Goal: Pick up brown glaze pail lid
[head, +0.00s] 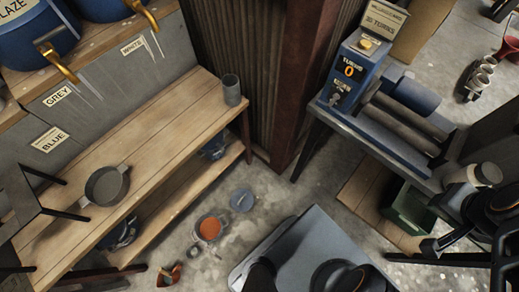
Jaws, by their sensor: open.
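A round grey-blue lid (242,200) lies flat on the concrete floor, near the middle of the head view. An open pail (209,228) of orange-brown glaze stands just to its lower left, apart from the lid. No brown lid can be made out, and any label on this lid is too small to read. My gripper (440,246) seems to show at the lower right, at the end of my dark arm, far from the lid. It is open, with nothing seen in it; its fingers are hard to make out.
A wooden bench (165,125) with a lower shelf runs along the left, holding a grey pan (106,186) and a grey cup (232,89). A blue machine (385,105) stands on a table at right. A small orange-brown object (168,275) lies on the floor. Floor around the lid is mostly clear.

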